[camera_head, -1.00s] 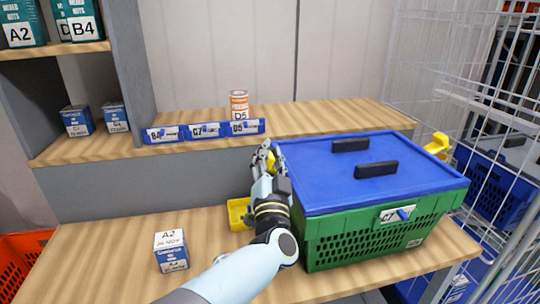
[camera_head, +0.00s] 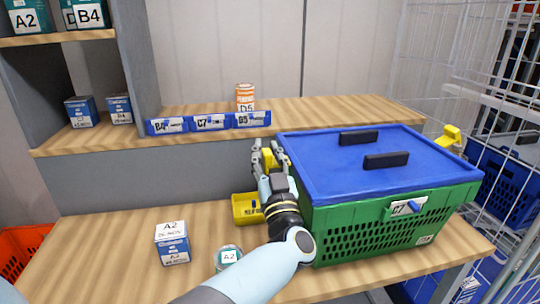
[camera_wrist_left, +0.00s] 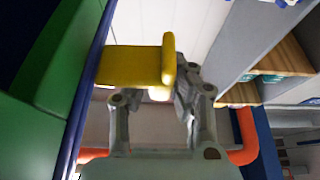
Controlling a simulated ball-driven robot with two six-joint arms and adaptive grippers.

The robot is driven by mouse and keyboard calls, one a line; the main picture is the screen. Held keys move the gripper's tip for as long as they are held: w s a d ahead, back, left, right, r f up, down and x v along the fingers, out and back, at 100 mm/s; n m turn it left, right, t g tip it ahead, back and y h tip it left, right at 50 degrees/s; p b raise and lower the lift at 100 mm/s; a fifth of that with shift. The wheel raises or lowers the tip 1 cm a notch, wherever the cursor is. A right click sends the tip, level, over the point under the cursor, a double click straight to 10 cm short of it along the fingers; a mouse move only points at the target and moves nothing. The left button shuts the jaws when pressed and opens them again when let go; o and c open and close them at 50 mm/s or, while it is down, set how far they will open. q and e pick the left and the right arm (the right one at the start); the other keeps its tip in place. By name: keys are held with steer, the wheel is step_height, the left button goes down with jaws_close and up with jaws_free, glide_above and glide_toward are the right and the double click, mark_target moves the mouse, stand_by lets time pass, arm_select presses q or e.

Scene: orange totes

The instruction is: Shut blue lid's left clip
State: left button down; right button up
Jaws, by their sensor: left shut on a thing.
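The blue lid (camera_head: 330,180) lies on a green crate (camera_head: 385,235) at the right of the table. Its left clip (camera_wrist_left: 135,65) is yellow and sticks out sideways from the lid's edge in the left wrist view. In the head view the clip (camera_head: 268,158) is mostly hidden by my fingers. My left gripper (camera_head: 268,152) is at the crate's left side, shut on the clip. In the left wrist view its fingers (camera_wrist_left: 155,98) are on either side of the clip, near its outer end. My right gripper is not in view.
The yellow right clip (camera_head: 450,135) sticks out on the far side. A yellow bin (camera_head: 247,209) stands close beside my gripper. An A2 box (camera_head: 172,243) and an A2-labelled can (camera_head: 228,257) stand at front left. A wire cage (camera_head: 450,60) stands at right.

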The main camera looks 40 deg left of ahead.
mark_target(266, 152)
arm_select(q)
steer(key=shift+s+f+n+g, duration=0.1)
steer(key=shift+f+n+g, duration=0.25)
steer(key=shift+n, duration=0.35)
steer(key=shift+r, duration=0.1)
steer(key=c, duration=1.2)
jaws_free()
step_height(266, 152, up, 10)
steer(key=shift+r, duration=0.1)
